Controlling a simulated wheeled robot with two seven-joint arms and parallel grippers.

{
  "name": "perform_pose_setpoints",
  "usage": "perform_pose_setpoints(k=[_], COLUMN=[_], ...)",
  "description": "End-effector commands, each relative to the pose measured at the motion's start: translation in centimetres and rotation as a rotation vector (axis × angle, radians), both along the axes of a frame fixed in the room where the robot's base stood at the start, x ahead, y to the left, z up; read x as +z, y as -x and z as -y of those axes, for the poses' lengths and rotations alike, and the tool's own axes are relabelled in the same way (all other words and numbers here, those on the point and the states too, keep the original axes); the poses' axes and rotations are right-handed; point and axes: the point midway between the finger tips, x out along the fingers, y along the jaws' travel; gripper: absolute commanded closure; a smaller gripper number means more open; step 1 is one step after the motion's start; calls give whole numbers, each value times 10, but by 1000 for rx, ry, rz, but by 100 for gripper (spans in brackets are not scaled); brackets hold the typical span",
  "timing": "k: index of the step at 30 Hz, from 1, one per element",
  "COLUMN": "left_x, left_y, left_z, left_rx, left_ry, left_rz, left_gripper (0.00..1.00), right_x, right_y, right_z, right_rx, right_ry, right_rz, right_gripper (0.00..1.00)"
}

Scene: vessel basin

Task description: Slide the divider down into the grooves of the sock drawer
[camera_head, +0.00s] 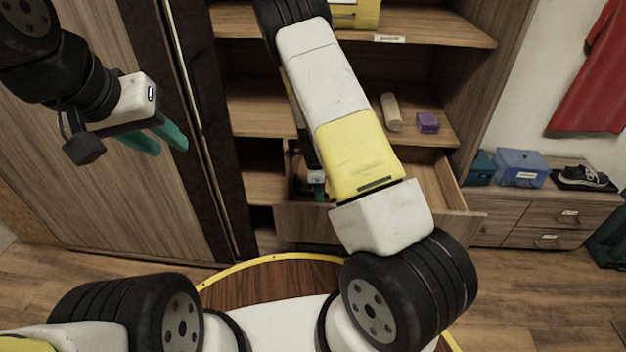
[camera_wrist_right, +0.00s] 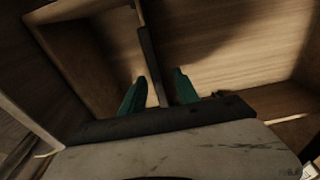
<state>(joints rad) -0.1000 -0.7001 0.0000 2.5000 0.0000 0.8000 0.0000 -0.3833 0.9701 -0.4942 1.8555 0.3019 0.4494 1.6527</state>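The open sock drawer (camera_head: 455,183) juts from the wardrobe, its left part mostly hidden behind my right arm in the head view. My right gripper (camera_head: 317,186) is inside the drawer's left part. In the right wrist view the divider (camera_wrist_right: 148,62) is a thin upright panel running away across the drawer (camera_wrist_right: 75,60). Its near end lies between the teal fingertips of my right gripper (camera_wrist_right: 159,88). A gap shows on both sides, so the fingers are open around it. The grooves and the divider's lower edge are hidden. My left gripper (camera_head: 163,142) is open and empty, before the wardrobe's left door.
A shelf above the drawer holds a beige roll (camera_head: 391,112) and a purple box (camera_head: 428,122). A blue box (camera_head: 521,168) and a shoe (camera_head: 583,177) stand on the low cabinet at right.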

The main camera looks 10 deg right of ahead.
Motion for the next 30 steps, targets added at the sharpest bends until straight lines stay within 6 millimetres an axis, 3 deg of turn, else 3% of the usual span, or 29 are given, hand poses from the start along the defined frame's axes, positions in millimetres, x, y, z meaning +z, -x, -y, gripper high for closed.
perform_pose_setpoints(k=[3, 9, 26, 30], left_x=[0, 0, 0, 0], left_y=[0, 0, 0, 0], left_z=[0, 0, 0, 0], left_rx=[0, 0, 0, 0], left_ry=[0, 0, 0, 0], left_rz=[0, 0, 0, 0], left_gripper=[67, 67, 67, 67], right_x=[22, 43, 50, 80], right_y=[-1, -1, -1, 2], right_z=[-3, -5, -6, -12], right_rx=[1, 0, 9, 89], right_ry=[0, 0, -7, -62], right_rz=[2, 1, 1, 17], right_gripper=[62, 62, 62, 62])
